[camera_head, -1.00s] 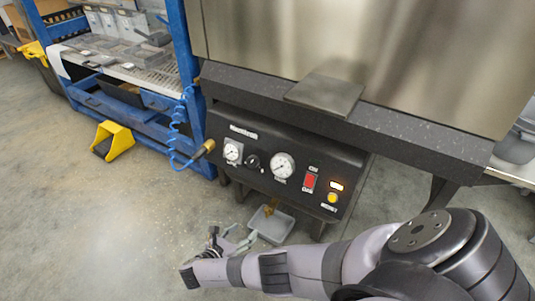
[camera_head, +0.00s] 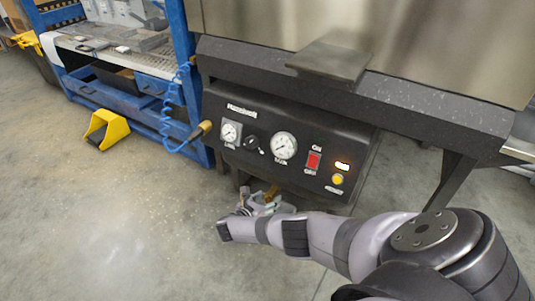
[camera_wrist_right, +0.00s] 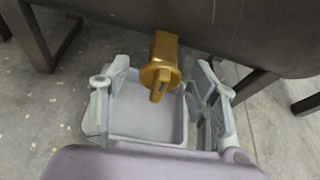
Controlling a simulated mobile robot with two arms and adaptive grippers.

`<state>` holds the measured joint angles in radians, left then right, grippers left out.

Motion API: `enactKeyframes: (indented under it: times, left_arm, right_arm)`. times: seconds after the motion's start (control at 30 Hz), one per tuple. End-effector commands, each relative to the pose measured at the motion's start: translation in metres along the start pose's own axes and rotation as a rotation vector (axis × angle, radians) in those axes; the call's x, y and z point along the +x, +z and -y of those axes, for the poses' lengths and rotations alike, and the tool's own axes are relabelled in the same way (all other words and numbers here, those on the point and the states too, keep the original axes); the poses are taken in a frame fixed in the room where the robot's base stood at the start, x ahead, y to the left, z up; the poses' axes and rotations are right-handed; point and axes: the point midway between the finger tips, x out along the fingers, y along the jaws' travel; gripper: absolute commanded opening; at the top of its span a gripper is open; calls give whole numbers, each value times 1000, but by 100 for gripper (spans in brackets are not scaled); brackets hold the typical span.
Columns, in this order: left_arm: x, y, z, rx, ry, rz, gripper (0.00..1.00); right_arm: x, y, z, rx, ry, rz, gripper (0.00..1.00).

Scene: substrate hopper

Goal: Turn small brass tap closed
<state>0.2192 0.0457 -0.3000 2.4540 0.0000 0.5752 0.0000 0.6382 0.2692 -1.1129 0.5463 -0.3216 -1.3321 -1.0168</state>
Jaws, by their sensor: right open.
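The small brass tap (camera_wrist_right: 162,66) sticks out from under the dark panel in the right wrist view, with its flat handle pointing toward the camera. In the head view a bit of the tap (camera_head: 271,191) shows just below the panel. My right gripper (camera_wrist_right: 160,82) is open, with one finger on each side of the tap and a gap to it on both sides. In the head view my right gripper (camera_head: 262,203) is below the panel, partly hidden by its own wrist. My left gripper is not in view.
The black control panel (camera_head: 282,150) has gauges, a knob and a red switch above the gripper. A blue coiled hose (camera_head: 172,135) hangs at its left. A yellow pedal (camera_head: 106,129) stands on open floor.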

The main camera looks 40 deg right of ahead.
Motion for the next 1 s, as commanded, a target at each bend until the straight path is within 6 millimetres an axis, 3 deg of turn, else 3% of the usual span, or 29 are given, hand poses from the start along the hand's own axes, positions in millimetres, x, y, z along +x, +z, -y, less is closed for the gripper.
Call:
enactKeyframes:
  times: [0.37, 1.0]
  left_arm:
    - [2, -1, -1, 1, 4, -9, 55]
    - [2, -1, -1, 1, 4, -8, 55]
  right_arm:
    - [6, 1, 0, 0, -1, 1, 55]
    - [5, 0, 0, 0, -1, 0, 13]
